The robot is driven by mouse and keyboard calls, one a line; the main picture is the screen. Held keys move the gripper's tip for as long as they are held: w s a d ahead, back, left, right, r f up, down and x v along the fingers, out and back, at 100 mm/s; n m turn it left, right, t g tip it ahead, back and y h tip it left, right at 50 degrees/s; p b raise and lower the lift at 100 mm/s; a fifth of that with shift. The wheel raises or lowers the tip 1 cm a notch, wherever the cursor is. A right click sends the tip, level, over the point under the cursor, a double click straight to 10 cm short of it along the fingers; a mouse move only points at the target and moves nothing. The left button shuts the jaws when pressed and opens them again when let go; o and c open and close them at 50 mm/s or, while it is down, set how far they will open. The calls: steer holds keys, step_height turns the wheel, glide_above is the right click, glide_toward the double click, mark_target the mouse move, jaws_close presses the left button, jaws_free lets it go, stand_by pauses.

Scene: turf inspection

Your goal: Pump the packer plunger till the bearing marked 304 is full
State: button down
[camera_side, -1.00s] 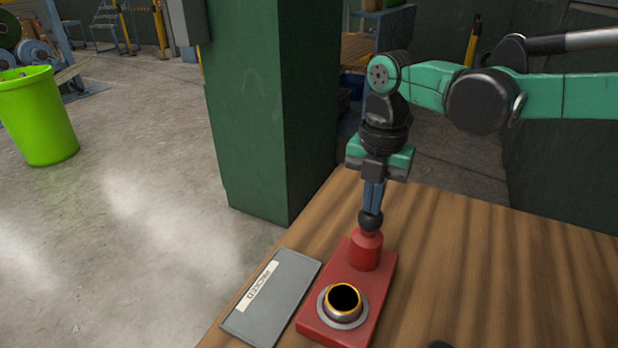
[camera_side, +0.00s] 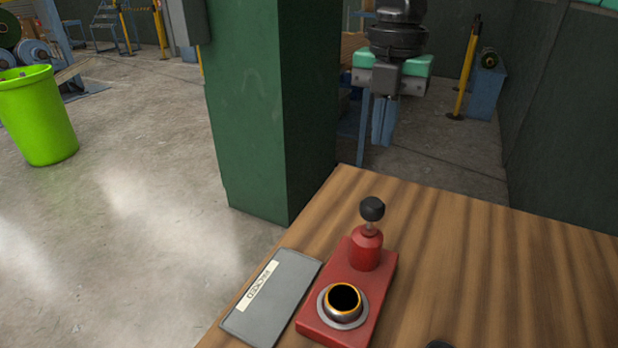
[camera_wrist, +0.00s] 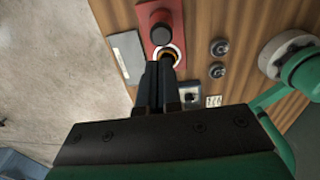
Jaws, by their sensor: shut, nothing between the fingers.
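The red packer (camera_side: 384,290) stands on the wooden bench. Its plunger has a black knob (camera_side: 372,208) standing up on a short bare stem. A bearing sits in the metal cup (camera_side: 327,311) at the packer's front, with an orange ring of grease (camera_side: 343,286) around a dark centre. I cannot read a 304 mark on it. My gripper (camera_side: 382,143) is shut and empty, raised well above and clear of the knob. In the wrist view the knob (camera_wrist: 162,34) shows beyond my fingers (camera_wrist: 160,68), which partly cover the bearing's cup.
A grey tray (camera_side: 257,323) with a label seeming to read "PACKED" lies left of the packer. The wrist view shows two loose bearings (camera_wrist: 219,47) (camera_wrist: 217,70) to the right, near a small square object (camera_wrist: 190,92) and a white label (camera_wrist: 213,101). A green pillar (camera_side: 255,120) stands behind the bench.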

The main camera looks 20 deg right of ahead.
steer(key=shift+r, duration=1.7)
